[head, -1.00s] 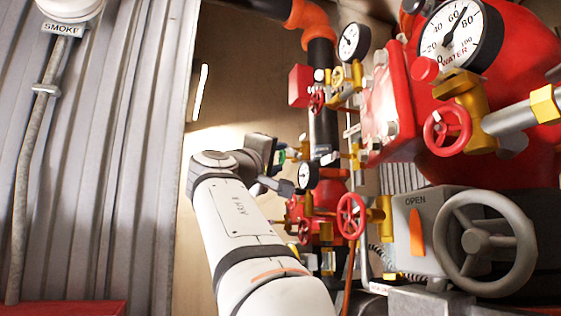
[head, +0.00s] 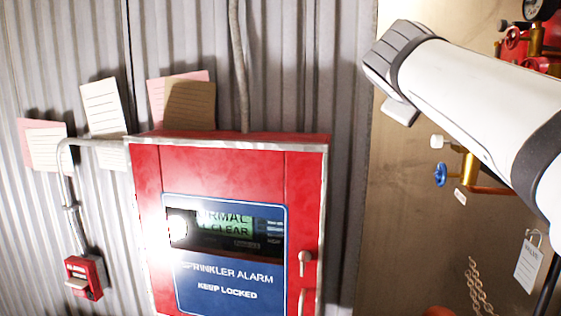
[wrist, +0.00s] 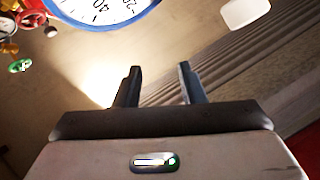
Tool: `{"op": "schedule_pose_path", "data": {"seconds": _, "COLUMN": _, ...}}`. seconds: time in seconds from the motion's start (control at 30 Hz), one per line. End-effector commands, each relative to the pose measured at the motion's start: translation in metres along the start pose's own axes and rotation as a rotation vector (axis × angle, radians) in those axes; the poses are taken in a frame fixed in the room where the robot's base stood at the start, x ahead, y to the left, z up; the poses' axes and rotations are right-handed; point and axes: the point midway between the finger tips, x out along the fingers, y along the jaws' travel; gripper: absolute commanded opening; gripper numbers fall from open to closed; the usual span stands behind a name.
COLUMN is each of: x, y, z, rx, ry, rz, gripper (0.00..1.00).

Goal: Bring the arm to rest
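My arm (head: 480,95) crosses the upper right of the head view as a thick white link with dark bands. My gripper is outside the head view. In the wrist view my gripper (wrist: 158,85) shows two dark fingers standing apart with a clear gap between them. Nothing is between the fingers; behind them are a tan wall and a ribbed grey surface. A small light glows on the gripper body.
A red sprinkler alarm cabinet (head: 228,160) stands at the ribbed wall. A small red call box (head: 84,278) is at lower left. A blue-handled valve (head: 440,175) and chains (head: 480,287) are at right. A blue-rimmed gauge (wrist: 105,8) is near the wrist view's top.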

Motion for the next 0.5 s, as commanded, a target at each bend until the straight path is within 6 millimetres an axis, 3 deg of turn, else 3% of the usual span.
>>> {"op": "schedule_pose_path", "data": {"seconds": 0.03, "x": -0.009, "y": -0.029, "z": 0.003, "rx": 0.009, "ry": 0.02, "rz": -0.084, "gripper": 0.36}}
{"op": "schedule_pose_path", "data": {"seconds": 0.17, "x": -0.018, "y": -0.105, "z": 0.022, "rx": 0.056, "ry": 0.011, "rz": -0.287, "gripper": 0.36}}
{"op": "schedule_pose_path", "data": {"seconds": 0.37, "x": -0.022, "y": -0.211, "z": 0.081, "rx": 0.18, "ry": -0.148, "rz": -0.534, "gripper": 0.36}}
{"op": "schedule_pose_path", "data": {"seconds": 0.5, "x": -0.038, "y": -0.28, "z": 0.126, "rx": 0.28, "ry": -0.293, "rz": -0.683, "gripper": 0.36}}
